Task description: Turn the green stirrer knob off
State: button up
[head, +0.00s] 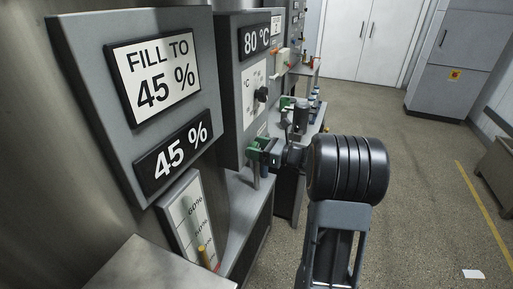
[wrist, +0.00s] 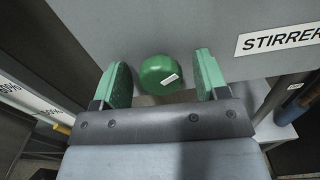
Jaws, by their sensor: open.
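My gripper (wrist: 163,76) is open, with one green-padded finger on each side of the knob. Gaps show between both fingers and the knob. In the head view my gripper (head: 263,152) is at the lower edge of the grey 80 °C panel (head: 228,107). There the knob is largely hidden and hard to tell from the green fingers.
A panel reading "FILL TO 45 %" (head: 125,25) stands at the left, with a level gauge (head: 187,207) below it. A black dial (head: 262,94) is on the panel above my gripper. A bench with several items runs behind. Open floor (head: 420,170) lies to the right.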

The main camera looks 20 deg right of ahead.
jog(key=c, duration=0.9)
jog(key=shift+f+n+b, duration=0.1)
jog(key=shift+n+b, duration=0.2)
jog(key=shift+b, duration=0.2)
jog(key=shift+f+n+b, duration=0.1)
jog(key=shift+n+b, duration=0.6)
jog(key=shift+b, duration=0.15)
jog(key=n+b, duration=0.4)
jog(key=b, duration=0.1)
jog(key=shift+f, duration=0.1)
jog(key=n+b, duration=0.4)
jog(key=b, duration=0.1)
jog(key=shift+r+n+b, duration=0.2)
jog(key=shift+n+b, duration=0.7)
jog(key=shift+b, duration=0.2)
jog(key=shift+r, duration=0.1)
